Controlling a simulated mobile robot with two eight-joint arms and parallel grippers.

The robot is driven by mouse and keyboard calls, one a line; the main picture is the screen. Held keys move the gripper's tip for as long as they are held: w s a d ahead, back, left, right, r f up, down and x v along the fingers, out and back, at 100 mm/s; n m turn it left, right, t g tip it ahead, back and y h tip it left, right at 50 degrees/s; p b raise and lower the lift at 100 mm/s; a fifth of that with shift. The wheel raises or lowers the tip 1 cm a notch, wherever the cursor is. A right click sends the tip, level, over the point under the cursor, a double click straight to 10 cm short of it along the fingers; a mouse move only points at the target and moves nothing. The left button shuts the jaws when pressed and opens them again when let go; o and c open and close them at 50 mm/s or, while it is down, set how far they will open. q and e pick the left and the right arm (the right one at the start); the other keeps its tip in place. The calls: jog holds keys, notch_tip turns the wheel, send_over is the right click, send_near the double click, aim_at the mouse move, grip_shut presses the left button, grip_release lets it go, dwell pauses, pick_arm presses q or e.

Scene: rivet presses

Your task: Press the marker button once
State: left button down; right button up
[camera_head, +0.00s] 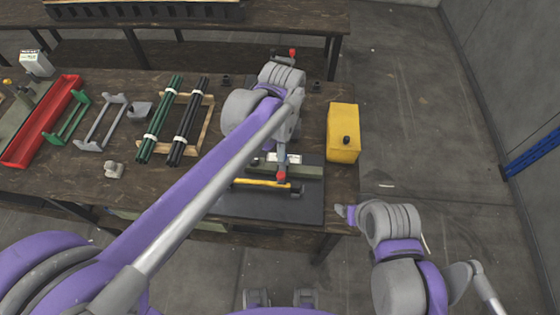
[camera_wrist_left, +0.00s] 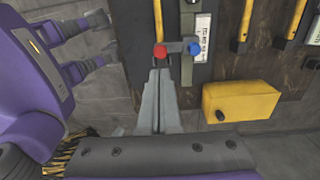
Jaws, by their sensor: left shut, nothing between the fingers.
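The tip of my left gripper (camera_head: 283,166) is shut and empty, low over the dark bench station. In the left wrist view its fingers (camera_wrist_left: 158,74) point at a round red knob (camera_wrist_left: 160,52), close below it in the picture; I cannot tell whether they touch. The red knob also shows in the head view (camera_head: 282,176). A blue knob (camera_wrist_left: 195,48) sits right of the red one, beside a white label (camera_wrist_left: 202,38). No readable mark tells me which is the marker button. My right gripper (camera_head: 346,212) is beyond the bench's front right corner, its jaws unclear.
A yellow box (camera_head: 343,142) with a black knob stands at the bench's right edge. A yellow bar (camera_head: 262,184) lies by the red knob. Green and black rods (camera_head: 160,120), racks and a red tray (camera_head: 67,90) are left. Open floor lies to the right.

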pick_arm(q)
notch_tip(320, 180, up, 3)
jog(key=shift+r, duration=0.15)
dwell(0.8)
jog(key=s+a+f+n+t, duration=0.2)
jog(key=s+a+n, duration=0.4)
jog(key=a+n, duration=0.3)
jog(key=s+a+f+n+t, duration=0.3)
jog(key=s+a+f+n, duration=0.2)
jog(key=s+a+n, duration=0.2)
jog(key=a+n, duration=0.2)
jog(key=n, duration=0.1)
jog(key=shift+a+f+t, duration=0.15)
jog(key=shift+f+t, duration=0.15)
